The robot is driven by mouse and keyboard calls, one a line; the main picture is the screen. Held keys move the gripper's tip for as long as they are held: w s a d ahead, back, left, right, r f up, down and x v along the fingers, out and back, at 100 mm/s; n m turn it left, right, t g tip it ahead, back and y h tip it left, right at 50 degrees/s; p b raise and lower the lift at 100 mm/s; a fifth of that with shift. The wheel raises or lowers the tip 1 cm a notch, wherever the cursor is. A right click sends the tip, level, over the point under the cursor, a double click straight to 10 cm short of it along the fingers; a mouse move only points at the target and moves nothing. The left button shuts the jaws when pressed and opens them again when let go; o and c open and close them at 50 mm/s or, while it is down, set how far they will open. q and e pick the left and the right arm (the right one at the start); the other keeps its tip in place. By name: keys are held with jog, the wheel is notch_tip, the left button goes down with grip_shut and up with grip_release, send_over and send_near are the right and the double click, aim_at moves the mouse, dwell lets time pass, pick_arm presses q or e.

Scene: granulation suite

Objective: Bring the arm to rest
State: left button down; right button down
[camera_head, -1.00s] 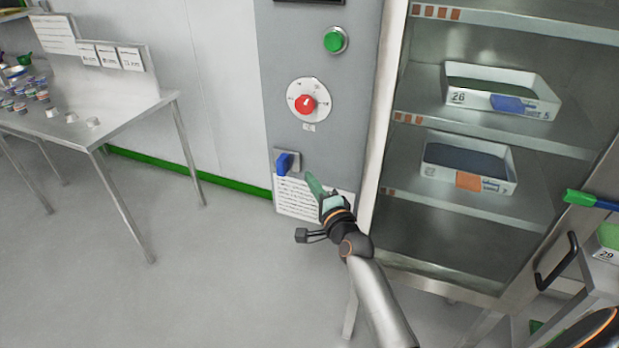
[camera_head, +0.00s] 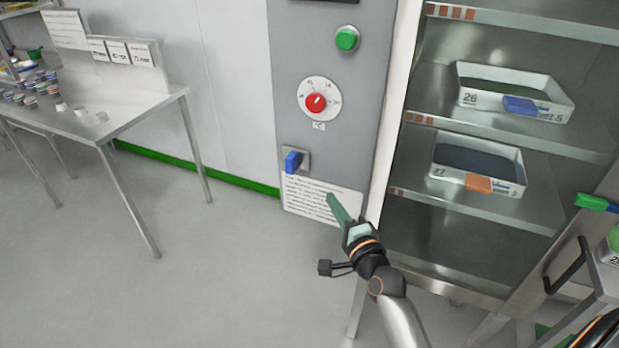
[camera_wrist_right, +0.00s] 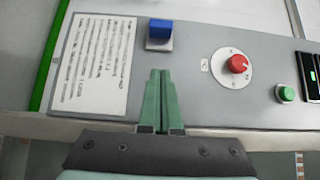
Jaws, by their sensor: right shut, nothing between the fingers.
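My right gripper (camera_head: 335,205) has green fingers and is in front of the lower part of the grey control panel (camera_head: 295,120), over the printed label (camera_head: 310,197). It is shut and empty. In the right wrist view the two green fingers (camera_wrist_right: 159,85) lie together, pointing at the panel near the blue switch (camera_wrist_right: 159,33). I cannot tell whether the tips touch the panel. In the head view the blue switch (camera_head: 293,162) is above and left of the fingertips. My left gripper is not in view.
A red knob (camera_head: 316,103) and a green button (camera_head: 347,39) sit higher on the panel. To the right is an open cabinet (camera_head: 460,205) with shelved trays and a black-handled door (camera_head: 566,268). A steel table (camera_head: 140,113) stands left. The floor between is clear.

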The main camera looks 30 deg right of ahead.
jog(key=s+a+f+n+g+y+p, duration=0.1)
jog(key=s+a+f+n+g, duration=0.3)
jog(key=s+f+n, duration=0.6)
jog(key=s+a+f+n+g+y+p, duration=0.1)
jog(key=s+a+f+n+g, duration=0.3)
jog(key=s+a+f+n, duration=0.4)
jog(key=s+f+n+y, duration=0.1)
jog(key=s+f+n, duration=0.2)
jog(key=s, duration=0.1)
jog(key=shift+s+f+g+y, duration=0.25)
jog(key=shift+s+g+y, duration=0.05)
jog(key=shift+s+g, duration=0.1)
